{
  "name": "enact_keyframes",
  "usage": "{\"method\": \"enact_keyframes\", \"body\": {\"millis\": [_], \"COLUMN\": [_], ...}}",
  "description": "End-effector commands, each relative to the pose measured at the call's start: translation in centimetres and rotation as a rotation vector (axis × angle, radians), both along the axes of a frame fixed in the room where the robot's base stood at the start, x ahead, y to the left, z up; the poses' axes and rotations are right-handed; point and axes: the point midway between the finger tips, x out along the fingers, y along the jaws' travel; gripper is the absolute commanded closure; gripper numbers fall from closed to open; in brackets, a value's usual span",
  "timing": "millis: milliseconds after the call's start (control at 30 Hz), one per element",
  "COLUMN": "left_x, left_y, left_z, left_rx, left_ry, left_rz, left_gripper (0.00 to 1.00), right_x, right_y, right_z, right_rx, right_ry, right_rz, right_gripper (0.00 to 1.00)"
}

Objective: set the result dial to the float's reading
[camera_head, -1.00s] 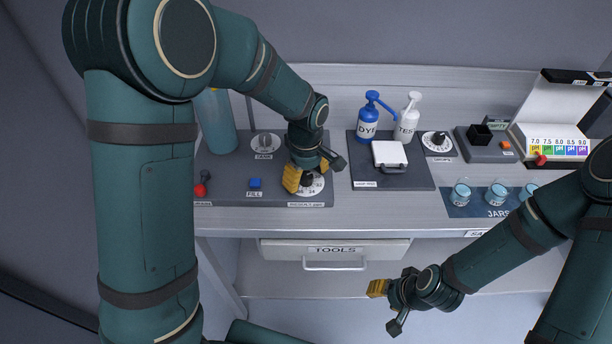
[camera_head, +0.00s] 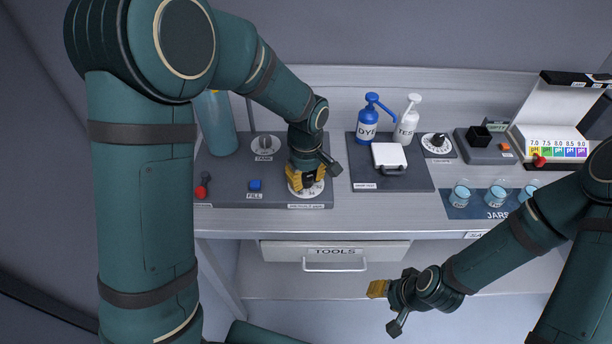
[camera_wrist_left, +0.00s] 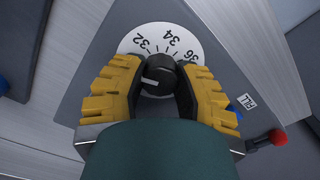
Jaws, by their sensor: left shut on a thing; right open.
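The result dial is a white disc (camera_wrist_left: 185,38) with a black knob (camera_wrist_left: 158,75). In the left wrist view the numbers 32, 34 and 36 show on the disc's far part; its near part is hidden by my gripper. A white mark on the knob points left in that view, toward the side of 32. My left gripper (camera_wrist_left: 156,84) is shut on the knob, one yellow finger on each side; it also shows over the dial in the head view (camera_head: 307,178). My right gripper (camera_head: 384,304) is open and empty, in front of the bench. I cannot make out the float.
On the same grey panel are a second dial (camera_head: 265,145), a blue FILL button (camera_head: 255,184) and a red lever (camera_head: 201,190). A blue cylinder (camera_head: 216,125) stands behind. Bottles, a white case (camera_head: 389,157) and jars (camera_head: 495,197) stand to the right.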

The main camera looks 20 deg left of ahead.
Motion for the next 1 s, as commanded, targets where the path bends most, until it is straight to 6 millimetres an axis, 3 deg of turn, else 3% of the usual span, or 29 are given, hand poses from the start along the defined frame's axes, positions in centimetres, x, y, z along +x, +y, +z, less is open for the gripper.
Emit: {"method": "enact_keyframes", "body": {"millis": [1000], "left_x": [0.0], "left_y": [0.0], "left_z": [-0.1], "left_rx": [0.0], "left_ry": [0.002], "left_rz": [-0.946], "left_gripper": [1.0], "right_x": [0.5], "right_y": [-0.1], "right_z": [1.6], "right_rx": [-0.002], "right_ry": [-0.011], "right_rz": [-0.009], "right_gripper": [0.53]}}
